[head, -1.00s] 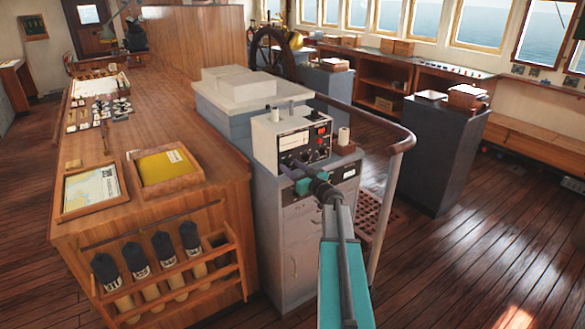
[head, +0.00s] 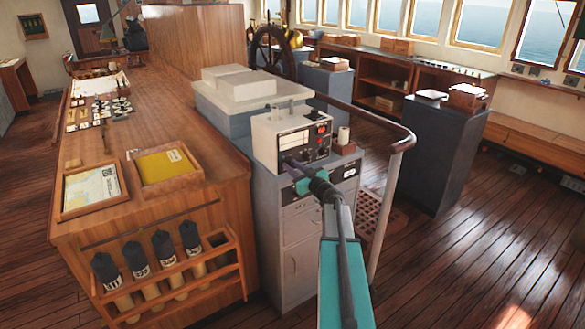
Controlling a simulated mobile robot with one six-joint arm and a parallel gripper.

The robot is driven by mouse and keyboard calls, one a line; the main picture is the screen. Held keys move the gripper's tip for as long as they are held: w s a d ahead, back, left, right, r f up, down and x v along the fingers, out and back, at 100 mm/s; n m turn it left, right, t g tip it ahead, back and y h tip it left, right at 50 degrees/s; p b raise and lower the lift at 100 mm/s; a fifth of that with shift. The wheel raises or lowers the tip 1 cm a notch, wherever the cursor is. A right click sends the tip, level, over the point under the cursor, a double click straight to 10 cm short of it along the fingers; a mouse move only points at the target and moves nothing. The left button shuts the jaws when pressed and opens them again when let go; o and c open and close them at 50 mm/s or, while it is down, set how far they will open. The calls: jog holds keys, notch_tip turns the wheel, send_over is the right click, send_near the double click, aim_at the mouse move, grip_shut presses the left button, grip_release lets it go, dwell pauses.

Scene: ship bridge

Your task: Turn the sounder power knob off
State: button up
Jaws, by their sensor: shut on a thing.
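The sounder (head: 292,139) is a pale box with a dark front panel, a light display strip and a red mark at its upper right. It stands on a grey cabinet (head: 300,245) right of the chart table. My gripper (head: 287,163) is at the lower left of the sounder's front panel. Its jaws are shut on a knob there, taken to be the sounder power knob. The jaws and wrist hide the knob, so its turn position cannot be seen.
A curved wooden handrail (head: 400,140) on a pale post (head: 386,215) stands close right of my arm. A small white cup (head: 343,136) is beside the sounder. The chart table (head: 215,195) fills the left. Open plank floor lies to the right.

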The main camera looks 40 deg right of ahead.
jog(key=n+b, duration=0.1)
jog(key=n, duration=0.4)
jog(key=shift+f+n, duration=0.1)
jog(key=shift+n, duration=0.3)
jog(key=n+b, duration=0.2)
jog(key=n, duration=0.3)
dwell(0.4)
jog(key=o, duration=1.1)
jog(key=shift+c, duration=0.2)
jog(key=shift+s, duration=0.2)
jog(key=s+b, duration=0.3)
jog(key=s, duration=1)
jog(key=shift+s+a, duration=0.25)
jog(key=shift+a, duration=0.15)
